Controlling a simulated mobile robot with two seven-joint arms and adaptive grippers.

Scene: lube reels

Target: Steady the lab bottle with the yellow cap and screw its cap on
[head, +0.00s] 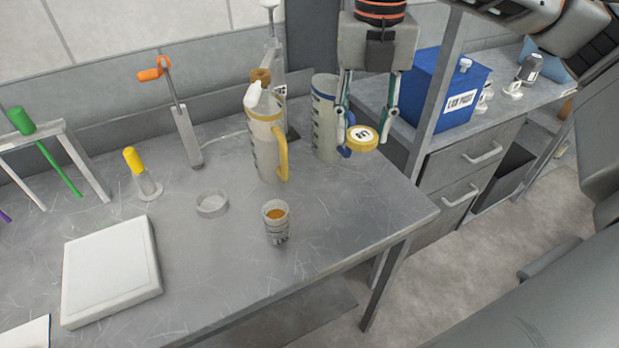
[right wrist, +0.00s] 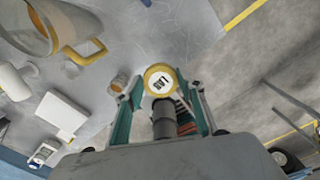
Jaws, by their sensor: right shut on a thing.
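The yellow cap (head: 361,139), with a white labelled top, is between the fingertips of my right gripper (head: 365,128), which is shut on it. The cap is in the air near the table's right edge. It also shows in the right wrist view (right wrist: 160,78), label facing the camera. The small lab bottle (head: 276,228), clear with amber contents and an open top, stands upright on the table. It is left of and apart from the cap. In the right wrist view a small clear vessel (right wrist: 119,82) shows beside the cap. My left gripper is not in view.
A jug with a yellow handle (head: 267,140) and a blue-rimmed jug (head: 324,125) stand behind the bottle. A shallow clear dish (head: 212,203) and a white flat device (head: 110,270) lie left of it. A blue box (head: 453,90) is on the right bench. The table in front is clear.

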